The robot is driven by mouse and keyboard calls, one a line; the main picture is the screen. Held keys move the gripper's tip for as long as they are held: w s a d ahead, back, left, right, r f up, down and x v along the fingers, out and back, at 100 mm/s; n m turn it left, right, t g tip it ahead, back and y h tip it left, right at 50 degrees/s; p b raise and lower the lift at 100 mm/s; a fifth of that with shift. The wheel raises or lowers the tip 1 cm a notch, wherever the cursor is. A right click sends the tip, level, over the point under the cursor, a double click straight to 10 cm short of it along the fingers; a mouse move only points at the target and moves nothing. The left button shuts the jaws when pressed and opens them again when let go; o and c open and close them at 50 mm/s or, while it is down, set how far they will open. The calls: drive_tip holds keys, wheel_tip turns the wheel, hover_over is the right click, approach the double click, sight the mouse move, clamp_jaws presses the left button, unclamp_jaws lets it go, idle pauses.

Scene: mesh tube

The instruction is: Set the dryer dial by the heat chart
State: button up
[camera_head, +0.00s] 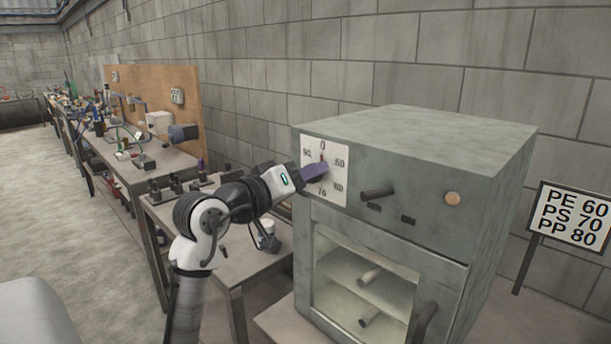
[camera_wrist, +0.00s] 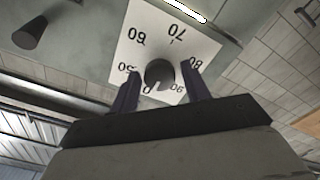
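The grey dryer (camera_head: 415,140) stands at centre right. Its white dial plate (camera_head: 310,181) is marked 0, 50, 60, 70, 80 and 90. The dark round dial knob (camera_wrist: 160,72) shows in the wrist view, where the plate appears upside down. A pale mark on the knob lies at the 0. My gripper (camera_head: 322,170) is at the dial and hides the knob in the head view. In the wrist view my fingers (camera_wrist: 160,83) are open on either side of the knob, with small gaps visible. The heat chart (camera_head: 573,218) reads PE 60, PS 70, PP 80.
Behind the dryer window, pale cylinders (camera_head: 369,276) lie inside. Open floor lies at far left.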

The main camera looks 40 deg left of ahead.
drive_tip(key=c, duration=0.7)
drive_tip(key=shift+f+m+b, duration=0.1)
drive_tip(key=shift+m+b, duration=0.2)
drive_tip(key=shift+b, duration=0.05)
drive_tip(key=shift+m+b, duration=7.85)
drive_tip(key=shift+m, duration=9.75)
